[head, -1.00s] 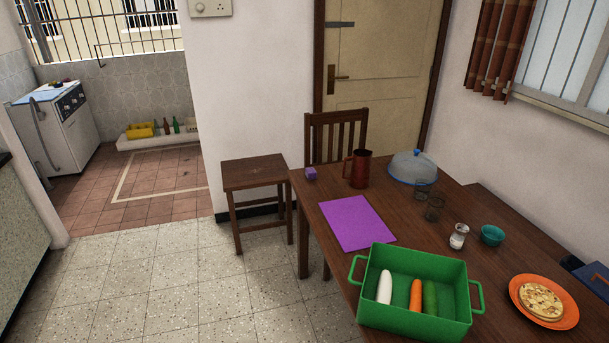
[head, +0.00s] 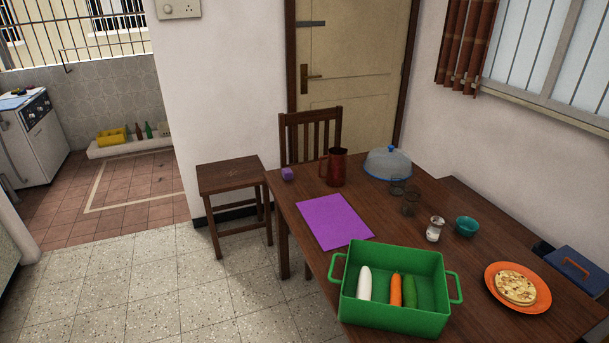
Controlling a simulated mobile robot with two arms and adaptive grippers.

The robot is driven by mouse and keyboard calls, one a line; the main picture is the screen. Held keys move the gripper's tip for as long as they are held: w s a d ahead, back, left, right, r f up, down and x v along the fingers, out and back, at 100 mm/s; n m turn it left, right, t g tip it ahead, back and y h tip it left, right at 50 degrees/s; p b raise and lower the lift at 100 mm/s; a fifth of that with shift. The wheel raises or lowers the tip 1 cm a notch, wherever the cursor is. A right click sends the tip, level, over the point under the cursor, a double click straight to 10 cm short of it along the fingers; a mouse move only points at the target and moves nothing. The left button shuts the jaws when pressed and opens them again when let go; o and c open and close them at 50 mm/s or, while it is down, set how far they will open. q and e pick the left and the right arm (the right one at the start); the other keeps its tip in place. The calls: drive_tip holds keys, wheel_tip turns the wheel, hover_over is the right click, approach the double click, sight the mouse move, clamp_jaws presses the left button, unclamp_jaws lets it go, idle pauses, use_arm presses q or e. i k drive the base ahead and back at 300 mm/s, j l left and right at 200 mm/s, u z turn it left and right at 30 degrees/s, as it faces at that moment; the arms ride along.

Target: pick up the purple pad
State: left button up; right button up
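A flat purple pad (head: 334,222) lies on the brown wooden table (head: 300,246), near its left edge. It is a thin rectangle, and nothing lies on top of it. A green crate (head: 392,319) stands just in front of the pad. Neither of my grippers shows in the head view.
The crate holds a white radish (head: 364,284), a carrot (head: 396,289) and a cucumber (head: 410,291). A red-brown jug (head: 337,168), domed cover (head: 388,162), teal bowl (head: 467,226) and orange plate (head: 499,302) stand around. A stool (head: 230,176) is left of the table.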

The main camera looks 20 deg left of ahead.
sight(287, 173)
drive_tip(key=i+j+z, duration=0.5)
drive_tip(key=j+z, duration=0.25)
